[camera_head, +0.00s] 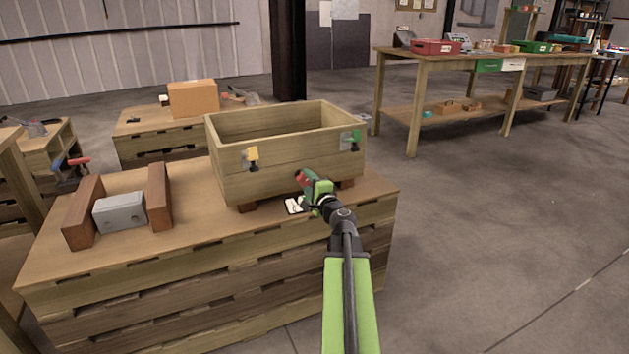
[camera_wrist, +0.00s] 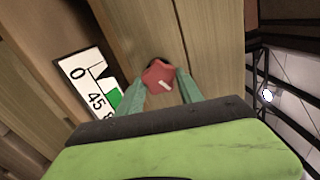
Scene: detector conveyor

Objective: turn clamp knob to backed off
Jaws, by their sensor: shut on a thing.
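The red star-shaped clamp knob (camera_wrist: 157,74) is on the wooden face, with a short white mark pointing toward the lower right in the wrist view. My gripper (camera_wrist: 160,84) is shut on the knob, one greenish finger on each side. In the head view the knob (camera_head: 300,175) shows at the front of a wooden box (camera_head: 228,181), with my gripper (camera_head: 308,181) against it. A white scale plate (camera_wrist: 70,68) lies left of the knob in the wrist view, with 0, 45, and a green patch. The fingers hide part of the scale.
The box stands on a pallet-built table (camera_head: 190,240). A yellow fitting (camera_head: 252,153) and a green fitting (camera_head: 356,137) are on its sides. A grey block (camera_head: 120,212) sits between two brown blocks at left. Open floor (camera_head: 480,220) lies to the right.

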